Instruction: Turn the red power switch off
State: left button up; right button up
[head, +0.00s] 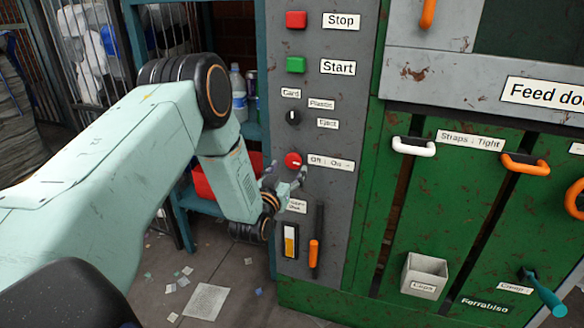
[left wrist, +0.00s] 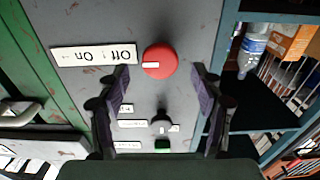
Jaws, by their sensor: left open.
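The red power switch (head: 292,160) is a round red knob with a pale mark on the grey control panel, left of the "Off : On" label (head: 330,163). In the left wrist view the switch (left wrist: 159,62) shows upside down with its label (left wrist: 94,55), and its pale mark lies roughly along the label's line. My left gripper (head: 284,178) is open just below and in front of the switch in the head view. In the left wrist view its two fingers (left wrist: 163,80) stand on either side of the switch, with gaps to it. I cannot tell any contact. My right gripper is not in view.
Above the switch are a black selector knob (head: 293,117), a green Start button (head: 296,65) and a red Stop button (head: 296,20). An orange-handled lever (head: 314,252) sits below. A blue shelf with a bottle (head: 238,95) and red bin (head: 203,184) stands left.

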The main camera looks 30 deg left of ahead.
aim_at(292, 163)
pick_arm(q)
jog(key=shift+x, duration=1.25)
jog(key=shift+w+a+f+b, duration=0.1)
jog(key=shift+w+a+b, duration=0.05)
jog(key=shift+w+b, duration=0.3)
jog(key=c, duration=1.1)
